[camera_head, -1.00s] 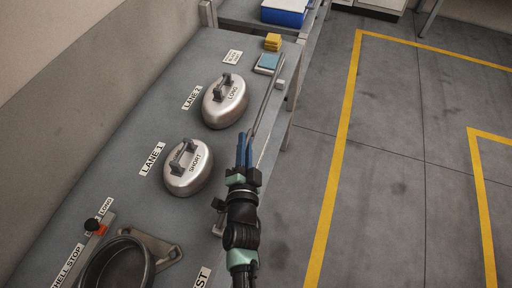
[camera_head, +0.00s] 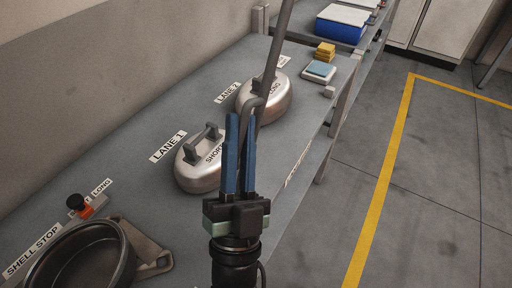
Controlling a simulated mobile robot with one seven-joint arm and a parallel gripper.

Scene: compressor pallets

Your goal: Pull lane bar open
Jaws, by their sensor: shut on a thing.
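The lane bar (camera_head: 280,40) is a long grey rod. It rises steeply from my gripper and leaves the top of the picture, with a bent end near the fingertips. My gripper (camera_head: 241,122) has blue fingers that are shut on the bar near this bent end, above the right side of the bench. The exact contact is partly hidden by the fingers. Behind the fingers are the silver shell marked SHORT (camera_head: 195,175) by the LANE 1 label (camera_head: 168,146) and the silver LONG shell (camera_head: 277,98) by the LANE 2 label (camera_head: 234,92). The bar crosses in front of the LONG shell.
A dark round pan (camera_head: 85,262) and an orange-and-black stop knob (camera_head: 80,206) are at lower left. A blue bin (camera_head: 341,26) stands beyond. The floor (camera_head: 420,190) at right is clear.

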